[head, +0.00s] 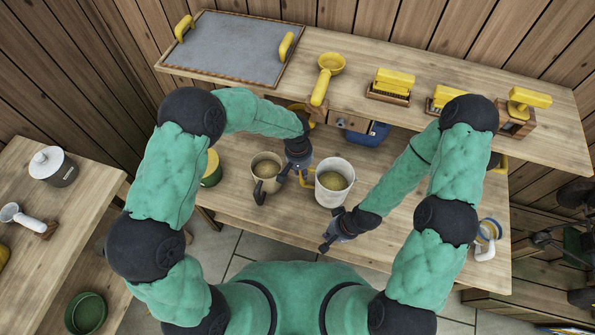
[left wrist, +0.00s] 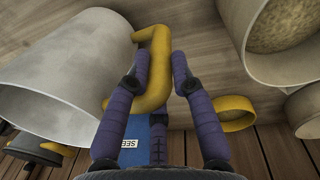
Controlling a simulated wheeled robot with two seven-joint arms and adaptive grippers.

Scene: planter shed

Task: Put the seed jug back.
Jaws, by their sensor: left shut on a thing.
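The white jug with a yellow handle (head: 335,182) is at the middle of the lower bench, with tan contents inside. In the left wrist view its pale wall (left wrist: 65,75) fills the left side. My left gripper (head: 299,174) is at the jug's left side, its fingers (left wrist: 161,75) shut on the yellow handle. I cannot tell whether the jug touches the bench. A beige jug with a dark handle (head: 265,172), also filled, stands just left of that gripper. My right gripper (head: 332,240) is near the bench's front edge, apart from the jug; its fingers are too small to judge.
A blue box (head: 372,134), partly labelled "SEE" in the left wrist view (left wrist: 157,140), is behind the jugs. The upper shelf (head: 350,55) holds a yellow scoop (head: 328,72) and several brushes. A mug (head: 487,238) stands at the right. Bare bench lies right of the white jug.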

